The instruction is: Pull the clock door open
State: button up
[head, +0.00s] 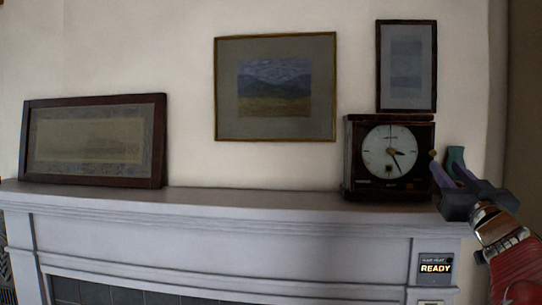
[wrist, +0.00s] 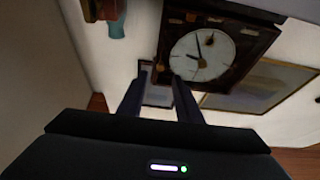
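The clock (head: 364,130) has a dark wooden case and a round white dial, and it stands upright at the right end of the mantel. Its front looks closed flat over the dial. A small brass-coloured spot (head: 432,153) shows at its right edge, beside my fingers. My gripper (head: 445,162) is just right of the clock, fingers pointing toward that edge. In the wrist view the clock (wrist: 232,60) appears rotated, beyond my gripper (wrist: 159,82). The two fingers are apart with nothing visible between them. I cannot tell whether a finger touches the clock.
The white mantel (head: 250,200) runs left from the clock, with bare space in its middle. A framed picture (head: 90,140) leans at its left. Two frames (head: 275,132) (head: 406,104) hang on the wall. A teal vase (wrist: 116,28) shows in the wrist view.

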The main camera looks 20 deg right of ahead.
aim_at(434, 154)
jog(key=shift+x, duration=3.05)
jog(key=shift+c, duration=0.2)
jog(key=c, duration=0.7)
grip_shut()
jog(key=shift+d, duration=0.15)
jog(key=shift+a, duration=0.2)
